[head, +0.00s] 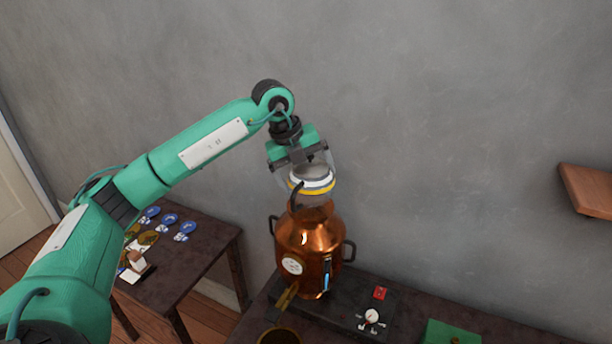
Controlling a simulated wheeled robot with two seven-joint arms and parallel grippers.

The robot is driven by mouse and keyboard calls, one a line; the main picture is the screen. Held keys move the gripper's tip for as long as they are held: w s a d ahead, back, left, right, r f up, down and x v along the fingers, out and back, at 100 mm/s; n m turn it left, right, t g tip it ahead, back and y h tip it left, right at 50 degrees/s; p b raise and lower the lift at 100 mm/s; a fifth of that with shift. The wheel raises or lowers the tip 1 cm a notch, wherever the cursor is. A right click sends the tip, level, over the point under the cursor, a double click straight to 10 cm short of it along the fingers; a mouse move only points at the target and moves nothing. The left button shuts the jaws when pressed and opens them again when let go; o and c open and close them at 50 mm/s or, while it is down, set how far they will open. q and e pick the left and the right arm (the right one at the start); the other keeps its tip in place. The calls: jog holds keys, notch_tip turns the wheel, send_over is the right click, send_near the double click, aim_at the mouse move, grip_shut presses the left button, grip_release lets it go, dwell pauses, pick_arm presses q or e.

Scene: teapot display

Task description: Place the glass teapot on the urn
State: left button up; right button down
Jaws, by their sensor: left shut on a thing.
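The glass teapot (312,185), with a white and yellow band and a dark handle or spout on its left, is over the copper urn (310,240). My left gripper (298,163) points down from above and is shut on the teapot's upper part. The teapot's lower part overlaps the urn's top opening; I cannot tell whether it touches the urn or hangs just above it. The urn stands upright, with dark side handles, a round white label and a blue gauge on its front. My right gripper is not in view.
The urn stands on a dark base (345,312) with a dial (371,316) and a red switch (380,293). A brass pan (279,336) is in front, and a green box (450,333) is to the right. A side table (200,262) holds small blue-and-white items. A wooden shelf (588,190) juts out at right.

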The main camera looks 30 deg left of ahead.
pick_arm(q)
jog(key=shift+f, duration=0.7)
jog(key=shift+f, duration=0.1)
jog(key=o, duration=0.8)
jog(key=shift+r, duration=0.25)
jog(key=b+v, duration=0.2)
jog(key=v, duration=0.8)
jog(key=shift+s+a+r+b, duration=0.1)
jog(key=shift+s+r+b, duration=0.1)
jog(key=shift+b, duration=0.1)
jog(key=shift+s+a+r, duration=0.1)
jog(key=shift+a+r, duration=0.1)
jog(key=shift+r, duration=0.4)
